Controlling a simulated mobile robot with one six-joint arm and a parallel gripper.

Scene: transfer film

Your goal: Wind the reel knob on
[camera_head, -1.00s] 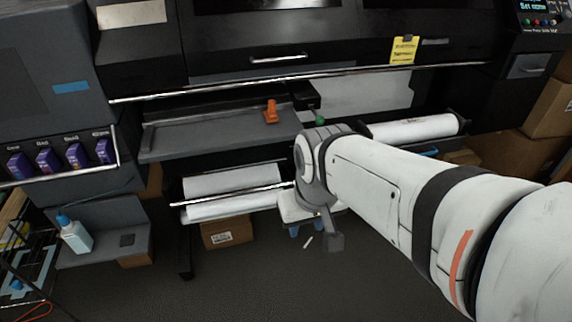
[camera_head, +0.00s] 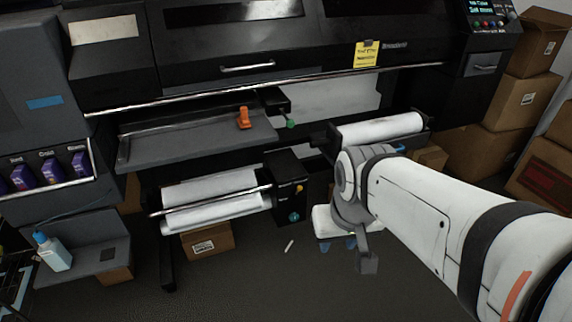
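Below the printer, a white film roll (camera_head: 210,202) lies across a lower bar. At its right end is a black housing (camera_head: 281,167) with a small yellow knob (camera_head: 299,189) and a round teal knob (camera_head: 294,216) on its face. I cannot tell for certain which one is the reel knob. My gripper (camera_head: 337,245) is right of and slightly below the housing, apart from it. It is partly hidden behind my wrist. Its two blue fingertips look apart, with nothing seen between them.
An orange lever (camera_head: 243,118) and a green knob (camera_head: 290,122) sit at the upper shelf (camera_head: 190,148). Another white roll (camera_head: 380,128) is at right. Cardboard boxes (camera_head: 515,102) stack at far right. A bottle (camera_head: 53,252) stands at left.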

